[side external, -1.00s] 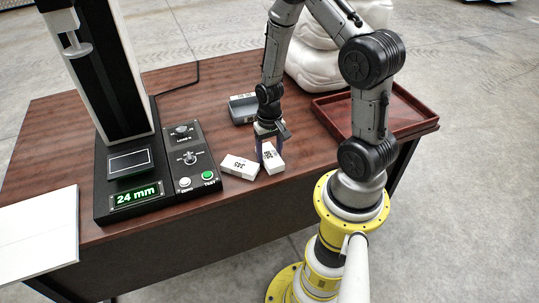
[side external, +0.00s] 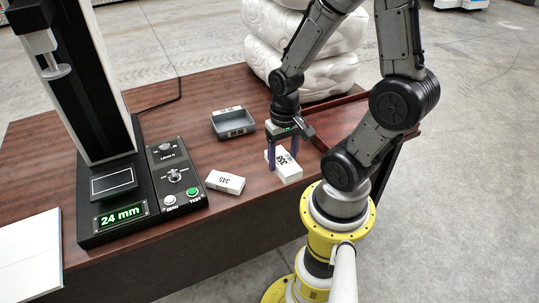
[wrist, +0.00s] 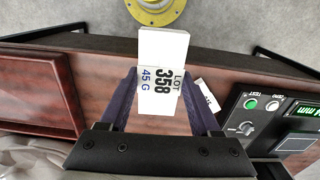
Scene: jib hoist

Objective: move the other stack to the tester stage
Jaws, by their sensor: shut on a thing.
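My gripper (side external: 283,166) is shut on a white block (side external: 289,172), with one dark finger on each side of it. In the wrist view, this block (wrist: 163,62) reads "LOT 358 45 G". I cannot tell whether it touches the table or hangs just above it. A second white block (side external: 226,182), marked 345, lies flat to the left, apart from it; the wrist view shows only part of it (wrist: 207,95). The tester stage (side external: 112,182) is a small dark plate under the tester's column at the left, and it is bare. The display (side external: 122,216) reads 24 mm.
A grey open bin (side external: 234,123) with labels stands behind the blocks. The tester's control panel (side external: 176,178) lies between the stage and the blocks. A red-brown tray (side external: 340,122) is at the right, with white padded bags (side external: 310,55) behind. A white panel (side external: 30,255) sits front left.

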